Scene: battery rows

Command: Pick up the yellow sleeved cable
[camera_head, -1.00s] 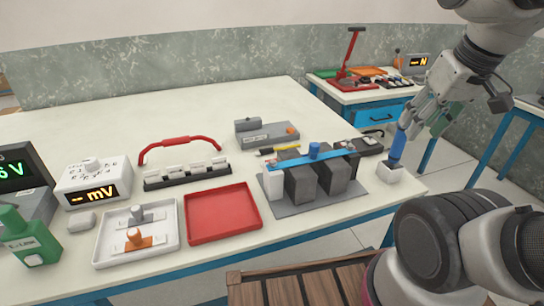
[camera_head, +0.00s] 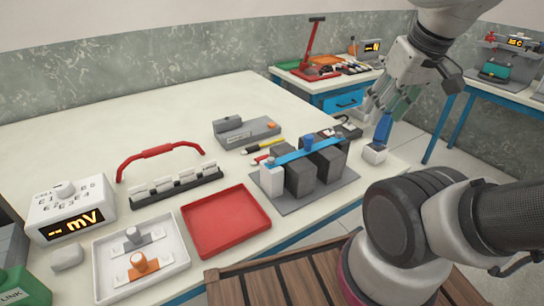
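A thin yellow piece with dark parts (camera_head: 264,146), which looks like the yellow sleeved cable, lies on the white table behind the battery row. It is partly hidden by the blue bar, and its full shape is too small to tell. The battery row (camera_head: 300,173) has dark grey blocks on a grey plate under a blue bar. My gripper (camera_head: 372,108) is at the right, above the table's right end and well apart from the yellow piece. Its fingers point down beside the top of a blue handle (camera_head: 383,131) in a white block (camera_head: 374,154). Whether they touch it is unclear.
A red tray (camera_head: 226,220) and a white tray (camera_head: 105,262) stand in front. A grey fixture (camera_head: 246,132) stands behind the yellow piece. A black rack (camera_head: 177,188), a red handle (camera_head: 160,151) and an mV meter (camera_head: 70,208) are left. The table's back left is clear.

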